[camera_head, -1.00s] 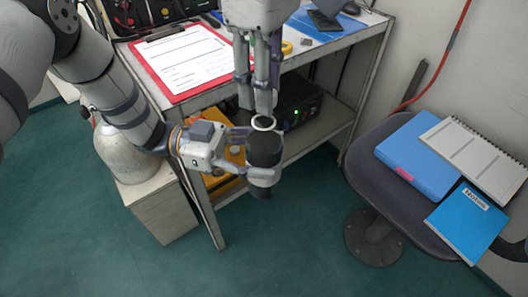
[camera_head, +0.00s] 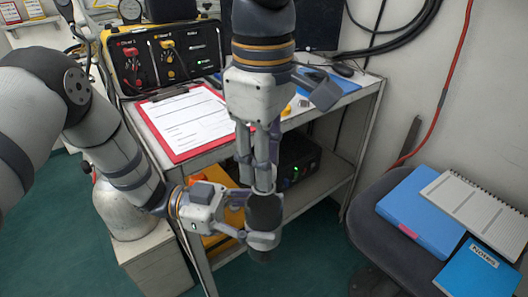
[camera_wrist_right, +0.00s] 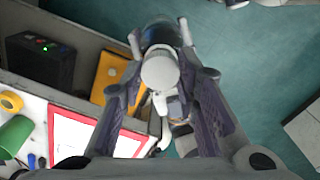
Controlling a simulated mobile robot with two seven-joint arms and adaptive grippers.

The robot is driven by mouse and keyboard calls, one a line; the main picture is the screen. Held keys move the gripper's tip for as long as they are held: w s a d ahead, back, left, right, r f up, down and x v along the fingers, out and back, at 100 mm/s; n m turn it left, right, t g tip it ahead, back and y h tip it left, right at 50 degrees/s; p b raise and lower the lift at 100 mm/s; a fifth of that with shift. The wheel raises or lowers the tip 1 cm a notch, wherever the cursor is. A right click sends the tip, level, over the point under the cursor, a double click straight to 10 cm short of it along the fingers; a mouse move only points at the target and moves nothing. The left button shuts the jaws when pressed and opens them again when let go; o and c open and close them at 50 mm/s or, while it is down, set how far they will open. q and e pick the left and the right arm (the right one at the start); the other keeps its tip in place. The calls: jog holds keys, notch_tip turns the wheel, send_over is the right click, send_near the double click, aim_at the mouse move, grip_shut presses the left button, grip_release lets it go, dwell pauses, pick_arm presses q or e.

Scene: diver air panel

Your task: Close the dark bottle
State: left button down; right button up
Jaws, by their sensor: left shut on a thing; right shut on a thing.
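The dark bottle (camera_head: 264,212) is upright, held at its side by my left gripper (camera_head: 258,236), in front of the metal table. My right gripper (camera_head: 262,188) points down from above, its fingertips at the bottle's top. In the right wrist view, my right gripper (camera_wrist_right: 163,72) is shut on a pale round cap (camera_wrist_right: 160,69). The dark bottle (camera_wrist_right: 160,35) shows just past the cap, in line with it. The fingers hide the bottle's mouth in the head view, so I cannot tell whether the cap is seated.
The table holds a red clipboard (camera_head: 158,143) and a black gauge case (camera_head: 180,58). A black box (camera_head: 297,160) with a green light stands on the lower shelf. A stool (camera_head: 368,222) with blue folders is at right.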

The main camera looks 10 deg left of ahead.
jog(key=shift+f, duration=0.5)
dwell(0.5)
jog(key=m, duration=0.4)
jog(key=shift+m, duration=0.3)
jog(key=m, duration=0.3)
jog(key=shift+m, duration=0.4)
jog(key=m, duration=0.4)
jog(key=shift+m, duration=0.3)
jog(key=o, duration=0.7)
jog(key=shift+r, duration=2.3)
jog(key=shift+c, duration=0.5)
